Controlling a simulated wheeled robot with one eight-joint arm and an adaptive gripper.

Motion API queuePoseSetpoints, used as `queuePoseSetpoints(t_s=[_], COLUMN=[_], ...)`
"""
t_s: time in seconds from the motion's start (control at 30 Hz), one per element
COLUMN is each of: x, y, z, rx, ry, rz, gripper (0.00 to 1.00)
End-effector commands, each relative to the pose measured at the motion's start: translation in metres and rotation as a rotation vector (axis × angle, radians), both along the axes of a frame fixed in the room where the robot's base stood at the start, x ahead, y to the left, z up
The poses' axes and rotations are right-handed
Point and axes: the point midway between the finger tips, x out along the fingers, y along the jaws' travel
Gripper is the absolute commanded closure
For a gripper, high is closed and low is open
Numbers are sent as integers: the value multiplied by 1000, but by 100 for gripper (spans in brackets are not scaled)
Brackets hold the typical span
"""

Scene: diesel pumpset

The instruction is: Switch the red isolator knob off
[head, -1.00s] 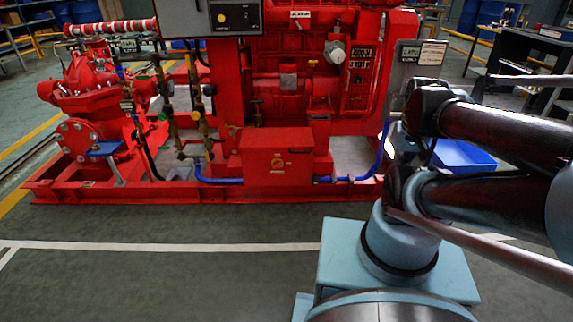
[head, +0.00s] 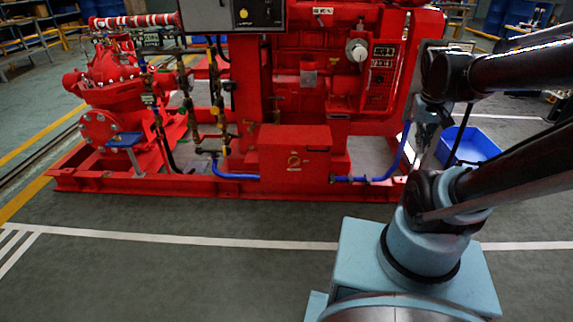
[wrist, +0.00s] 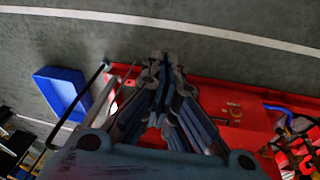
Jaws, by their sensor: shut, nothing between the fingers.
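A low red box (head: 295,140) stands at the front of the pumpset's base frame. A small round knob (head: 293,160) with a yellowish surround sits on its front face and appears to be the isolator; its setting is too small to read. In the wrist view the box (wrist: 235,105) is right of my fingers, with the knob (wrist: 233,110) on it. My gripper (wrist: 163,60) is shut and empty, pointing up in the wrist view, apart from the knob. In the head view my gripper is hard to make out among the dark arm parts, right of the box.
The red engine (head: 320,75) and pump (head: 105,75) stand on a red base frame (head: 130,182). Blue hoses (head: 235,177) run beside the box. A blue bin (head: 470,145) is on the floor at right. The grey floor (head: 200,275) in front is clear.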

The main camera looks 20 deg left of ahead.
Motion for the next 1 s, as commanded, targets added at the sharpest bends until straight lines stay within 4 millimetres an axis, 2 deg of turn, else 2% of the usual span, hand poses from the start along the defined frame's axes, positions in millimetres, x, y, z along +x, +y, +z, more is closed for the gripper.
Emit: queuePoseSetpoints(t_s=[0.03,0.2,0.47,0.77,1.0], x=[14,55,120,192,241], y=[4,19,52,108,165], z=[5,16,23,15,-4], rx=[-14,-65,-140,-221,-281], ry=[-3,-14,-42,-90,-138], rz=[13,39,80,128,165], gripper=[100,100,100,100,100])
